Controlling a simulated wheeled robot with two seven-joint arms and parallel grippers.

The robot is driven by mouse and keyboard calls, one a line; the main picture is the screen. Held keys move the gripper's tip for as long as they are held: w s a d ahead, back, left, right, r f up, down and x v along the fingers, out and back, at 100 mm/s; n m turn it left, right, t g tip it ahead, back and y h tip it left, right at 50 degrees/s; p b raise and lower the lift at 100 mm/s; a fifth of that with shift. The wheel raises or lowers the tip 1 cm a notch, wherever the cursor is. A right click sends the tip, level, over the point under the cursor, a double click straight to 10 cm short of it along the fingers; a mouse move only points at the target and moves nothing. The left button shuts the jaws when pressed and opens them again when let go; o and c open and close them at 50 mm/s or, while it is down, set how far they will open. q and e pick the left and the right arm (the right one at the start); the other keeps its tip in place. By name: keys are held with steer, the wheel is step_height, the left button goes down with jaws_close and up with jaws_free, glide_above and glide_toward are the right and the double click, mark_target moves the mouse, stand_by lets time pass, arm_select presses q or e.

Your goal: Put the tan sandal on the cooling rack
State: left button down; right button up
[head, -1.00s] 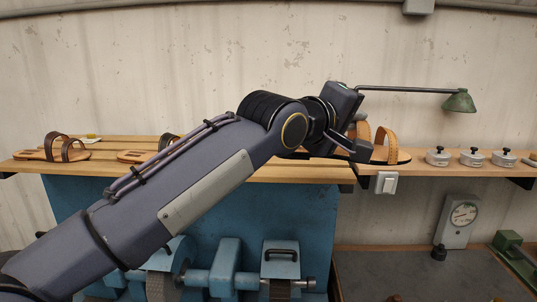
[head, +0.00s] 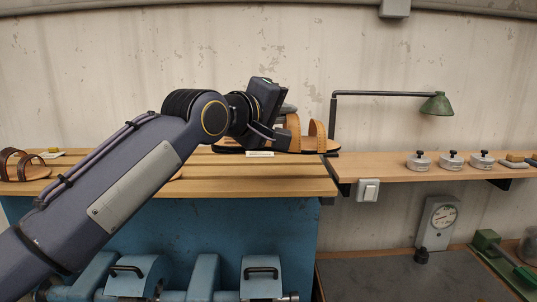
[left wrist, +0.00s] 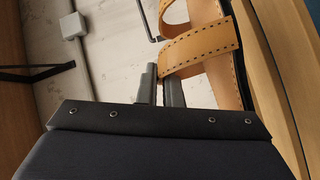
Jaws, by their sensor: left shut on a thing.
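The tan sandal (head: 318,138), with wide stitched straps and a dark-edged sole, is held by my left gripper (head: 274,135). It is over the right end of the slatted wooden rack (head: 250,185). My left gripper is shut on a strap; in the left wrist view the fingers (left wrist: 161,88) meet the tan strap (left wrist: 205,45). Part of the sandal is hidden behind the gripper. I cannot tell whether its sole touches the slats. My right gripper is out of view.
A dark brown sandal (head: 25,168) lies at the rack's left end. A white label (head: 260,154) is near the held sandal. To the right are a plain shelf (head: 390,173) with several round tins, a green lamp (head: 437,104) and a switch (head: 368,190). Blue machinery (head: 205,275) stands below.

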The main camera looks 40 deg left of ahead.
arm_select(q)
steer(key=w+a+f+b, duration=0.3)
steer(key=a+f, duration=0.3)
steer(key=f, duration=0.3)
steer(key=shift+w+a+f+b, duration=0.25)
steer(key=shift+w+f+b, duration=0.1)
steer(key=shift+w, duration=0.25)
steer(key=c, duration=1.6)
jaws_free()
steer(key=shift+s+a+f, duration=0.1)
steer(key=shift+s+f, duration=0.05)
steer(key=shift+s, duration=0.25)
steer(key=s, duration=0.7)
steer(key=shift+r+b, duration=0.3)
steer(key=shift+b, duration=0.05)
